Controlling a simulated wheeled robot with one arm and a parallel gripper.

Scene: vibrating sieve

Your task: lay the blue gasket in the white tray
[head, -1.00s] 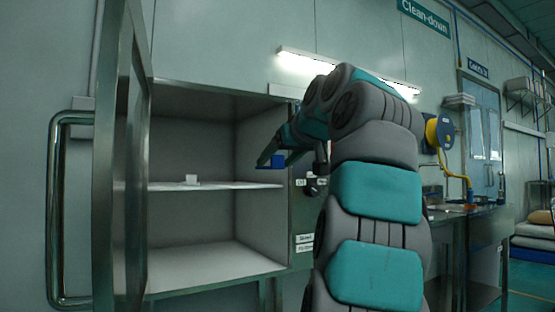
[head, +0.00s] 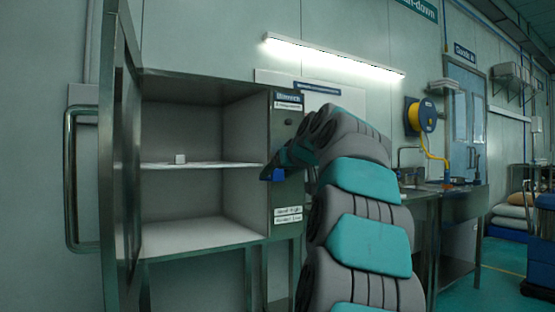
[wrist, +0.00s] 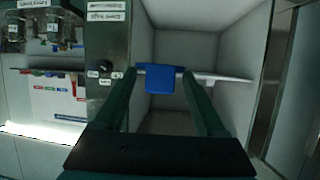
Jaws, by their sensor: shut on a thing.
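My gripper (wrist: 161,75) is shut on a blue piece, the blue gasket (wrist: 163,79), held between its two dark fingertips in the wrist view. The gasket (head: 279,175) also shows in the head view, in front of the front panel right of the open cabinet; my arm hides part of my gripper there. I cannot make out a white tray for certain in either view.
The open steel cabinet (head: 203,243) has a thin white middle shelf (head: 215,165) with a small white block (head: 180,159) on it. Its door (head: 121,160) stands open at the left. A steel bench (head: 452,205) stands at the right.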

